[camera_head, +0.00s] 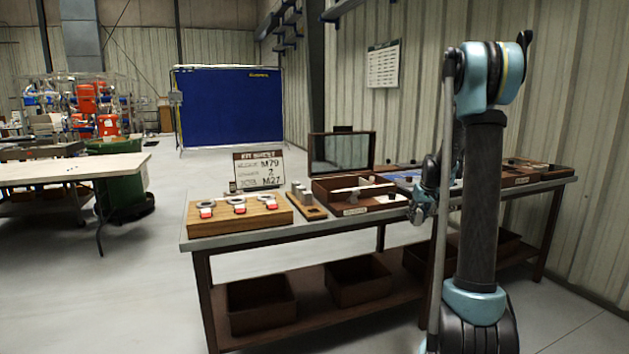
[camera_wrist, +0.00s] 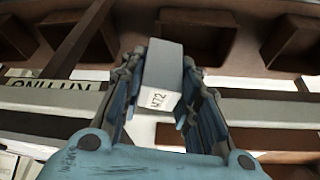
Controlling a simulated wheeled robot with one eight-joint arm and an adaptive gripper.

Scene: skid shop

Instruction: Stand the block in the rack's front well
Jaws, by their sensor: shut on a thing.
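A grey block (camera_wrist: 162,75) marked M72 is held between the two fingers of my gripper (camera_wrist: 163,88) in the wrist view. Both fingers press on its sides. In the head view my gripper (camera_head: 420,212) is at the right part of the bench, beside my arm; the block cannot be made out there. A small brown wooden rack (camera_head: 316,213) stands on the bench left of my gripper, between the ring board and the open case. Grey blocks (camera_head: 300,194) stand towards its back, and its front well looks empty. My gripper is well apart from the rack.
An open case (camera_head: 322,190) with a raised lid stands right of the rack. A wooden board (camera_head: 262,221) with rings and red tags lies to its left, with a sign (camera_head: 258,168) behind. Brown bins (camera_head: 262,302) sit on the lower shelf. The wrist view shows brown compartments (camera_wrist: 195,35) beyond the block.

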